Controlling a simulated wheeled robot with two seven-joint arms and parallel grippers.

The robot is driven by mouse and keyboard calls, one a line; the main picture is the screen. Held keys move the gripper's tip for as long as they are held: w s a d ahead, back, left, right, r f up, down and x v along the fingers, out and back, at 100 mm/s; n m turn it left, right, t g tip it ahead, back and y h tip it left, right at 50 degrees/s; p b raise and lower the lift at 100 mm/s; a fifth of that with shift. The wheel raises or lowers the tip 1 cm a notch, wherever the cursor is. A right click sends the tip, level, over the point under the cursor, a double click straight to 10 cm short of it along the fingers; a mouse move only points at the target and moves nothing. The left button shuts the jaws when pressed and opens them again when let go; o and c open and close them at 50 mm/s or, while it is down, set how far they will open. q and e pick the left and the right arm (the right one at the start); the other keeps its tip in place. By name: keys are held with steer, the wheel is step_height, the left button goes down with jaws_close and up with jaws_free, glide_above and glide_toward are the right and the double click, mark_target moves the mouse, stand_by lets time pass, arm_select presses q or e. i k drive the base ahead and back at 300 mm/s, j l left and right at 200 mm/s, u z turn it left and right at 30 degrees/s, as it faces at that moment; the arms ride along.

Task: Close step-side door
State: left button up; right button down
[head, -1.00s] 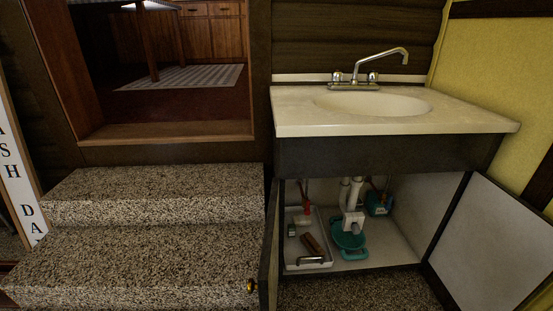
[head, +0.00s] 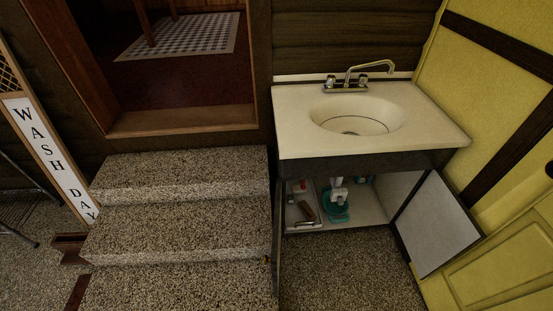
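The sink cabinet (head: 365,161) stands right of the stone steps with both doors open. Its step-side door (head: 276,245) is swung out toward me beside the steps and shows almost edge-on as a thin dark strip. Its faces are mostly hidden by this angle. The other door (head: 437,227) is open to the right, with its pale inner face showing. Neither of my grippers is in view.
Speckled steps (head: 180,225) rise close along the step-side door's left. The cabinet holds a teal item (head: 336,212), white pipes and a tray (head: 303,215). Speckled floor (head: 345,270) lies clear before the cabinet. A yellow wall (head: 500,130) bounds the right; a "WASH DAY" sign (head: 48,155) leans left.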

mark_target(275, 258)
steer(key=k+j+z, duration=0.25)
steer(key=j, duration=0.3)
steer(key=k+j+z, duration=0.3)
steer(key=j, duration=0.2)
steer(key=k+j+z, duration=0.25)
steer(key=j, duration=0.2)
